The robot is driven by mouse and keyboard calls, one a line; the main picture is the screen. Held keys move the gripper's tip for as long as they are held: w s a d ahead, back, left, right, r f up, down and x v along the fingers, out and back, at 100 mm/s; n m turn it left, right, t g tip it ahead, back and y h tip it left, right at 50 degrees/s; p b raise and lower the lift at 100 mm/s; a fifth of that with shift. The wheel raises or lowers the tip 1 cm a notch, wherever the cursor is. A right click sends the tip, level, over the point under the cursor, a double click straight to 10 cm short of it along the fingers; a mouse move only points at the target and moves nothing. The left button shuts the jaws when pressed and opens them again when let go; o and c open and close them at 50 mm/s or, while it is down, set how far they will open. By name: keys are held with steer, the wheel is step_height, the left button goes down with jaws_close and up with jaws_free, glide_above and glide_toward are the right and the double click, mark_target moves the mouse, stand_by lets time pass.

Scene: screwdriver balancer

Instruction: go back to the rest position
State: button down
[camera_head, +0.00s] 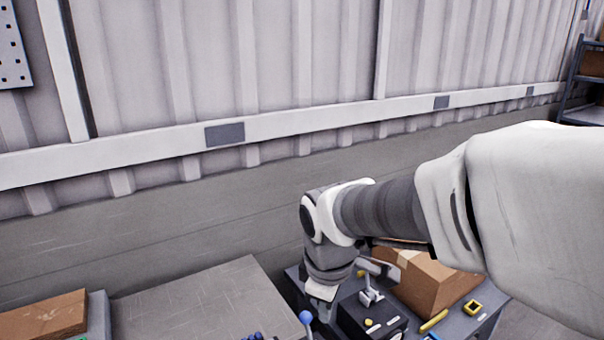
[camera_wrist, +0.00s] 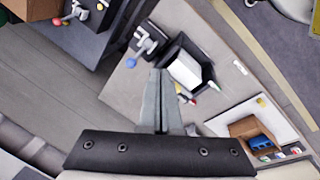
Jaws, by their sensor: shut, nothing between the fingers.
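My gripper (camera_wrist: 160,74) is shut and empty in the wrist view. Its two fingers lie together over a light grey surface, beside an open black bin (camera_wrist: 209,84) that holds a white block (camera_wrist: 185,69). A small lever device (camera_wrist: 146,42) stands just beyond the fingertips, with a blue ball (camera_wrist: 131,63) near it. In the head view my arm reaches in from the right and bends down at the wrist. The fingertips are not clear there.
In the head view a cardboard box (camera_head: 433,283), a black box (camera_head: 364,322) and a yellow bar (camera_head: 433,321) sit on a bench near my wrist. A grey tabletop (camera_head: 195,300) to the left looks mostly clear. A wall (camera_head: 230,60) stands behind.

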steer(key=s+d+r+m+t, duration=0.2)
steer(key=s+d+r+m, duration=0.4)
steer(key=s+d+m, duration=0.4)
steer(key=s+m, duration=0.1)
steer(key=m, duration=0.2)
steer(key=shift+s+r+t, duration=0.3)
steer(key=shift+t, duration=0.1)
